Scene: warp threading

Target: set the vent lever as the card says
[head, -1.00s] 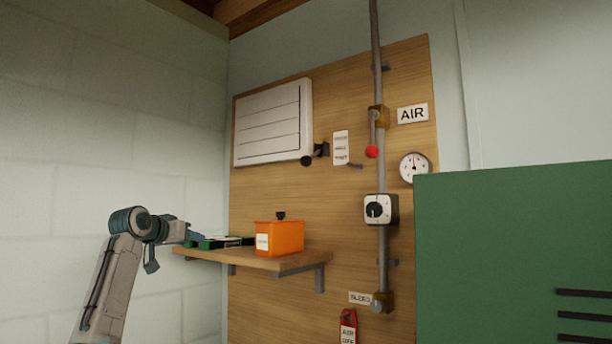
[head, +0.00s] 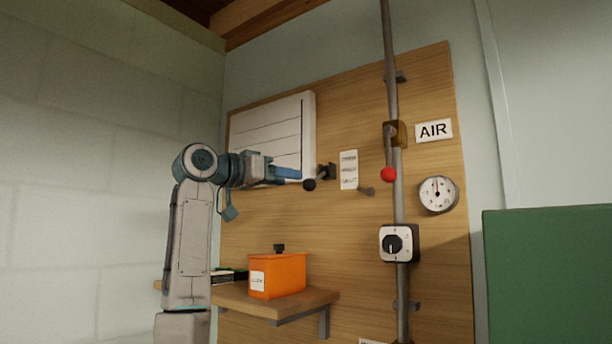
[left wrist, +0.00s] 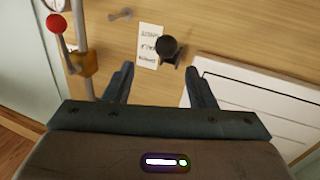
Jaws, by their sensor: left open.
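The vent lever is a short arm with a black ball knob (head: 310,185), fixed to the board at the right edge of the white louvred vent (head: 272,130). In the left wrist view the knob (left wrist: 168,46) is just beyond the gap between my fingers. My left gripper (head: 298,174) is open, in front of the vent, its tips close to the knob; I cannot tell if they touch it. The card (head: 349,170) hangs right of the lever; its lines are too small to read. The card also shows in the left wrist view (left wrist: 149,47). My right gripper is out of view.
Right of the card are a small peg (head: 366,191), a pipe (head: 397,170) with a red-knobbed valve (head: 388,174), a dial switch (head: 399,243) and a gauge (head: 438,194). Below, an orange box (head: 278,275) stands on a wooden shelf (head: 295,302). A green cabinet (head: 545,275) is at right.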

